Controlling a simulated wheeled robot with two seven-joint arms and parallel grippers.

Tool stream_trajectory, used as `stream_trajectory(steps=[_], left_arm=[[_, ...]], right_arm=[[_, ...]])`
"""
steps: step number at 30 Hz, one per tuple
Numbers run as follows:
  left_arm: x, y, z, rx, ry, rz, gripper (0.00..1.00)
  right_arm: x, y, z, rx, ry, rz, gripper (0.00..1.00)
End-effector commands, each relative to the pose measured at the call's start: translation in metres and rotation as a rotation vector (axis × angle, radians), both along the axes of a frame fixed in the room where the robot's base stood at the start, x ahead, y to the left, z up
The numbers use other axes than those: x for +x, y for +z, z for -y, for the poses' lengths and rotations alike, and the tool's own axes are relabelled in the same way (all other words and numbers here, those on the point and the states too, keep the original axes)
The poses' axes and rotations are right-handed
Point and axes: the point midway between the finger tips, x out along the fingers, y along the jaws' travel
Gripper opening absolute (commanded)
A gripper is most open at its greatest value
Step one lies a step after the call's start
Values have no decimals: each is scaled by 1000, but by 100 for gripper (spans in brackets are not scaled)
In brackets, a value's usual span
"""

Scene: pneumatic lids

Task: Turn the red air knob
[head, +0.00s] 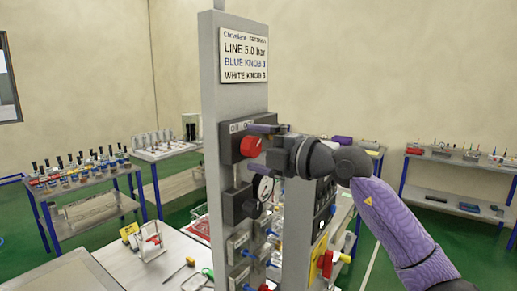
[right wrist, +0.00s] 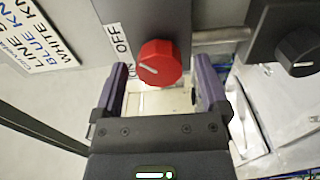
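The red air knob (head: 250,146) sits on a dark block on the grey upright panel, below an ON/OFF label. In the right wrist view the red knob (right wrist: 160,62) shows a white pointer line on its face, on the side toward the word ON. My right gripper (right wrist: 163,80) is open, with one purple finger on each side of the knob. Gaps show between the fingers and the knob, and I see no clear contact. In the head view the right gripper (head: 256,149) reaches in from the right at knob height. My left gripper is not in view.
A settings sign (head: 244,56) is above the knob. A bench (head: 80,275) with small tools stands lower left.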

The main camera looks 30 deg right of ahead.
Motion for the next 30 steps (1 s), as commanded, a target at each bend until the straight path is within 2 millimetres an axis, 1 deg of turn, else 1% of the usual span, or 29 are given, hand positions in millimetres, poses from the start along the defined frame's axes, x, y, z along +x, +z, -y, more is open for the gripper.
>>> stream_trajectory(steps=[7, 10, 14, 18, 21, 25, 30], left_arm=[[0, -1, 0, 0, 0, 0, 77], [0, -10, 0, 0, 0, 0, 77], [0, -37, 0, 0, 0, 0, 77], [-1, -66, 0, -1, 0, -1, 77], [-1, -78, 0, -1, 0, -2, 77], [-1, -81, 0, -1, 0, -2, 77], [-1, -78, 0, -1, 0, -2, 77]], right_arm=[[-1, 0, 0, -1, 0, 0, 94], [-9, -4, 5, -1, -2, 0, 94], [-36, -10, 17, -5, -5, 0, 94], [-68, -11, 29, -5, -3, -1, 94], [-83, -8, 35, -1, -3, -1, 94], [-91, -3, 38, -1, 0, -1, 94], [-92, 0, 38, 0, 0, 0, 94]])
